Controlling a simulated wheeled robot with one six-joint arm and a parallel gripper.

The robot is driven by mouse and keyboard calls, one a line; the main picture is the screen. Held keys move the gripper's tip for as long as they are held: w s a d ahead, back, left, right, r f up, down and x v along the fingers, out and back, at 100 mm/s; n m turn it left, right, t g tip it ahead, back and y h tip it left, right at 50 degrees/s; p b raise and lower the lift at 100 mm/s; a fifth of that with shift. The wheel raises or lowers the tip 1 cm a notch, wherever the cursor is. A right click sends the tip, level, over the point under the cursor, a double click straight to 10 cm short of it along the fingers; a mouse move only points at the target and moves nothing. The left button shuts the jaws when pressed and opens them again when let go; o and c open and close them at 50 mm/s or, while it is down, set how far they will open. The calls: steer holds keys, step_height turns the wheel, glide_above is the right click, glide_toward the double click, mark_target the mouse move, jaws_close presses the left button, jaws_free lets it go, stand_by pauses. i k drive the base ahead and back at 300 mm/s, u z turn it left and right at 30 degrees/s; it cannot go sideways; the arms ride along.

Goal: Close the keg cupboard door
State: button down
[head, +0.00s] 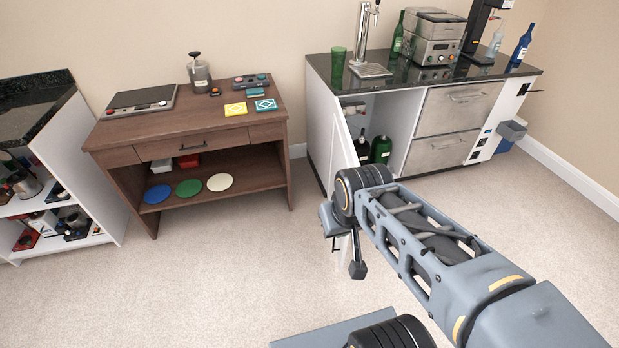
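The keg cupboard is the left part of the white bar cabinet (321,132) with a black top. Its white door (346,141) stands open, swung out towards me and seen nearly edge-on. Inside the cupboard, dark green bottles (381,149) stand behind the door. My gripper (346,252) is low in front of the cupboard, near the lower front end of the door. My arm hides much of the door's lower part, so I cannot tell whether the gripper touches it. The finger gap is not clear.
A brown wooden table (189,134) stands left of the cupboard, with coloured discs on its shelf. Steel drawers (455,122) are to the right of the opening. A tap (364,38), bottles and machines stand on the bar top. The carpet (190,280) in front is clear.

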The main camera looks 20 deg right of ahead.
mark_target(342, 153)
steer(key=u, duration=0.65)
steer(key=i, duration=1)
